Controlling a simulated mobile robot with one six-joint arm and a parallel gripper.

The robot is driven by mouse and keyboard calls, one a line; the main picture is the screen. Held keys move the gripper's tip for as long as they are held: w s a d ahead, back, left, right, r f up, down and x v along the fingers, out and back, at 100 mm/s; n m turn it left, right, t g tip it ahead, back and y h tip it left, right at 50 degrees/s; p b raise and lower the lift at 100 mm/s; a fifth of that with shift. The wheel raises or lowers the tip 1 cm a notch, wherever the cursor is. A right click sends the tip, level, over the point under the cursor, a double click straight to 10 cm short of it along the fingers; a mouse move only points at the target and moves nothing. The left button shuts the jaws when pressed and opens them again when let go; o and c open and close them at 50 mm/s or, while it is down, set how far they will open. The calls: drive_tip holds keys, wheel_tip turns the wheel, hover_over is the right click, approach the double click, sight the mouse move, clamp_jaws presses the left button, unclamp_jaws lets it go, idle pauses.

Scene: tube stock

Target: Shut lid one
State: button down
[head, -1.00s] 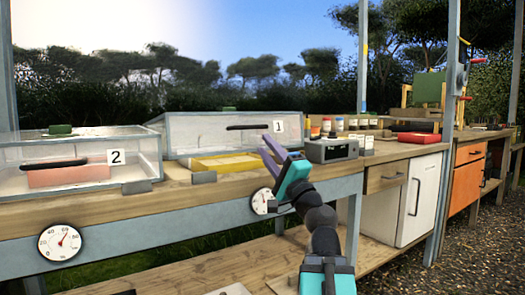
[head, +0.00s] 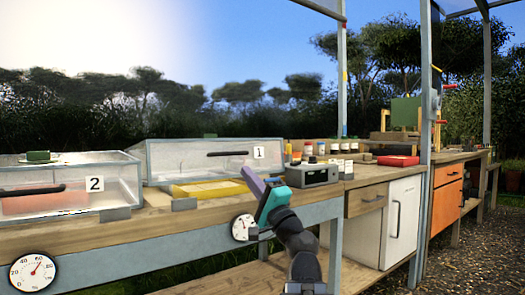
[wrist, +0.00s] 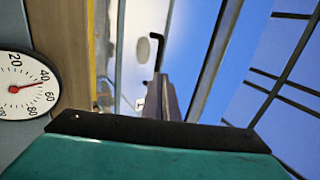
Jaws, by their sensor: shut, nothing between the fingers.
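Lid one (head: 195,158) is a clear panel with a black bar handle (head: 227,153) and a label "1" (head: 258,152). It stands raised behind a yellow tray (head: 208,189), which shows uncovered in front of it. My gripper (head: 250,181) is shut and empty, with purple fingers and a teal body. In the head view it appears just below and in front of the label; I cannot tell the gap in depth. In the wrist view the gripper fingers (wrist: 172,100) point toward the black handle (wrist: 155,60), which shows beyond them.
Box two (head: 110,168), at left, has its lid down, with a green block (head: 38,156) on top. A grey device (head: 312,174) stands right of my gripper, with several jars (head: 345,145) behind. A dial (head: 244,228) is on the bench front. Cabinets (head: 402,221) stand to the right.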

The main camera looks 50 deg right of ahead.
drive_tip(key=d+r+n+g+y+p, duration=0.1)
drive_tip(key=d+r+n+g+p, duration=0.9)
drive_tip(key=p, duration=4.6)
drive_tip(key=d+r+n, duration=0.7)
drive_tip(key=d+r, duration=0.2)
drive_tip(key=r, duration=0.1)
drive_tip(key=shift+w, duration=0.15)
drive_tip(key=shift+w, duration=0.1)
